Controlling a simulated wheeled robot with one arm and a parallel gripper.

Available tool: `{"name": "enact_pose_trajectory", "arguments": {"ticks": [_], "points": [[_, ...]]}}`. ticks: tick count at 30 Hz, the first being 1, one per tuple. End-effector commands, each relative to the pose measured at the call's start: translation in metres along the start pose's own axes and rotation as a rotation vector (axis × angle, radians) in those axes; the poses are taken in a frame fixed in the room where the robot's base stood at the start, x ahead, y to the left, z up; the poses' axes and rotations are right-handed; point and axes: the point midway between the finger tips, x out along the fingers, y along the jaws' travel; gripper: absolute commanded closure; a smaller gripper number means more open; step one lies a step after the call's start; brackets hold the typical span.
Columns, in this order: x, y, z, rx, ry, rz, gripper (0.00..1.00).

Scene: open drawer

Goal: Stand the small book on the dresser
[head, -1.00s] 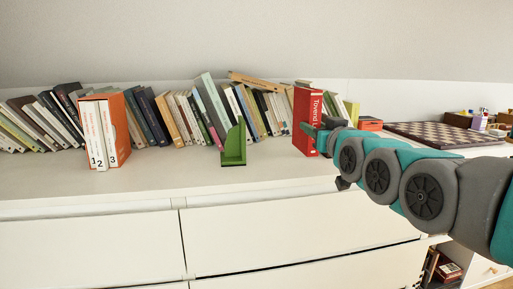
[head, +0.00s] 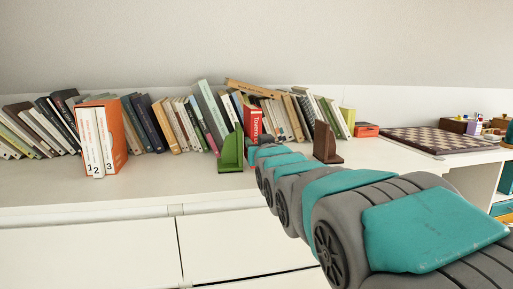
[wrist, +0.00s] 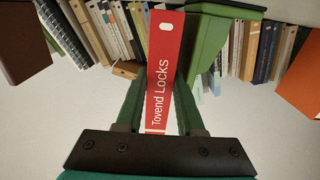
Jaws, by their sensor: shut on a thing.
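The small red book (head: 253,121), titled "Tovend Locks", is upright just right of the green bookend (head: 231,154) on the white dresser top (head: 170,180). My gripper (wrist: 162,85) is shut on the red book (wrist: 164,62), with a green finger on each side of it. In the head view my arm hides the book's lower part, so I cannot tell whether it touches the dresser. The green bookend also shows close beside the book in the wrist view (wrist: 208,40). A brown bookend (head: 326,144) stands to the right of my arm.
A leaning row of books (head: 190,120) lines the back wall. An orange slipcase (head: 118,130) with numbered volumes stands at the left. A chessboard (head: 430,140) and small boxes lie at the right. The front left dresser top is clear.

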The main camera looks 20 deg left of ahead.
Motion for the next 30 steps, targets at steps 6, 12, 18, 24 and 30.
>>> {"name": "enact_pose_trajectory", "arguments": {"ticks": [6,12,18,24,30], "points": [[-0.0002,-0.0003,0.0116,0.0,0.002,-0.001,1.0],[-0.0003,-0.0001,0.0133,-0.001,0.002,0.0,1.0],[-0.0002,0.0,0.0148,-0.001,0.001,0.0,0.51],[-0.0002,0.0,0.015,-0.001,0.0,0.0,0.51],[-0.0066,-0.0001,0.0118,-0.001,0.001,0.0,0.51]]}}
